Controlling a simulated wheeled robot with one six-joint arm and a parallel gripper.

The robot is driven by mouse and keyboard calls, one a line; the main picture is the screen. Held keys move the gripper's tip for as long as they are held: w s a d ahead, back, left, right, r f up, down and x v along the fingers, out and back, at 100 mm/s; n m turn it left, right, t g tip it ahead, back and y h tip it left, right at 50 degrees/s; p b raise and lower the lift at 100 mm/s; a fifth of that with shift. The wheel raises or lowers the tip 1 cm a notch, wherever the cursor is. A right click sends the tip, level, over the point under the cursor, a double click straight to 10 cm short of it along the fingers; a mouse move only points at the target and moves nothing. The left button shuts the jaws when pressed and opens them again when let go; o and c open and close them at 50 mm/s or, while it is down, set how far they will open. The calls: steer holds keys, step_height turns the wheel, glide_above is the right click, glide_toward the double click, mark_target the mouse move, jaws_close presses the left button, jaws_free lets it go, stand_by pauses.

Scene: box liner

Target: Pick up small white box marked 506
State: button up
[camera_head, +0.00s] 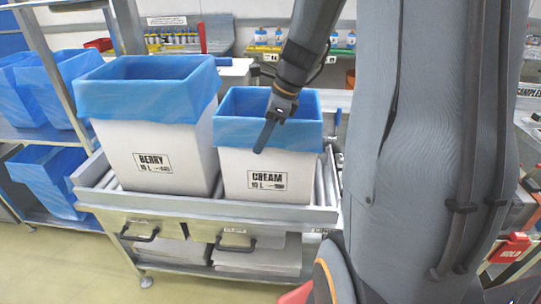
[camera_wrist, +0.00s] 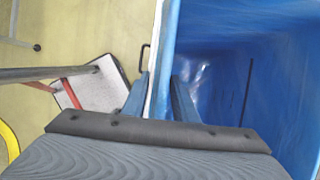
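The smaller white box (camera_head: 234,172), labelled CREAM 10 L, stands on the metal cart with a blue liner (camera_head: 236,131) folded over its rim. The small number on its label is too blurred to read surely. My gripper (camera_head: 266,134) is at its front rim, pointing down, with one finger outside the front wall. In the wrist view my gripper (camera_wrist: 160,80) has its fingers apart, one on each side of the lined wall (camera_wrist: 163,45). The blue inside of the box (camera_wrist: 220,70) lies to the right. I cannot tell whether the fingers touch the wall.
The cart (camera_head: 205,207) has a raised metal edge and handles below. A shelf rack (camera_head: 50,70) with blue-lined boxes stands at left.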

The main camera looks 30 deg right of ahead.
steer(key=shift+c, duration=0.2)
jaws_close()
stand_by(1.3)
